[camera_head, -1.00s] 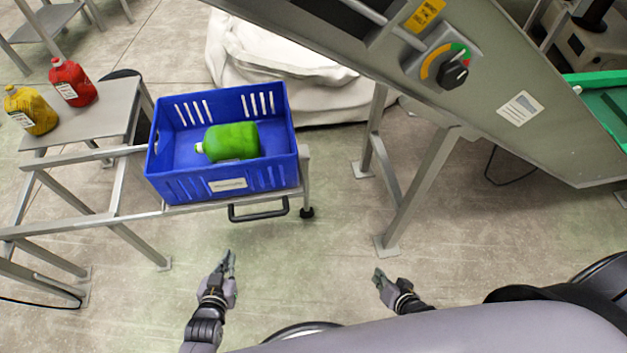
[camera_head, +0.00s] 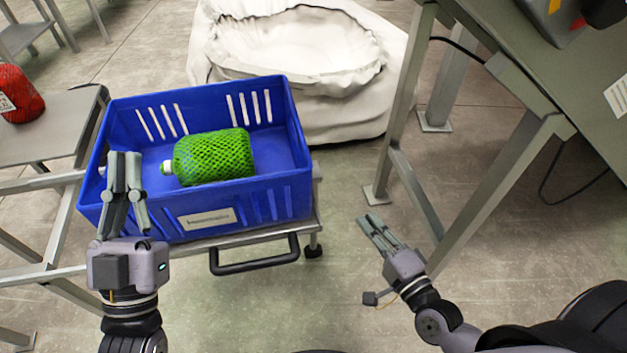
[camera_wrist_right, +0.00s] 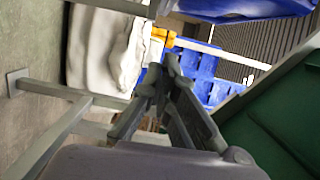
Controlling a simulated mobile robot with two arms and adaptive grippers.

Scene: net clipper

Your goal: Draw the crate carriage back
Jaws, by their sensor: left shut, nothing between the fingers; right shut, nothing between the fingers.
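The crate carriage (camera_head: 312,226) is a grey metal frame with a black bar handle (camera_head: 255,254) on its near side. A blue crate (camera_head: 285,205) sits on it and holds a green netted bottle (camera_head: 213,157). My left gripper (camera_head: 125,160) is shut and empty; in the head view it overlaps the crate's near left corner, and I cannot tell whether it touches. My right gripper (camera_head: 372,224) is shut and empty, right of the handle and apart from it. The right gripper's fingers show in the right wrist view (camera_wrist_right: 172,72).
A white sack (camera_head: 390,85) stands behind the crate. A grey machine on legs (camera_head: 520,150) is at the right. At the left are a grey table (camera_head: 50,130) with a red netted bottle (camera_head: 18,95) and a rail (camera_head: 40,183). Floor in front of the handle is clear.

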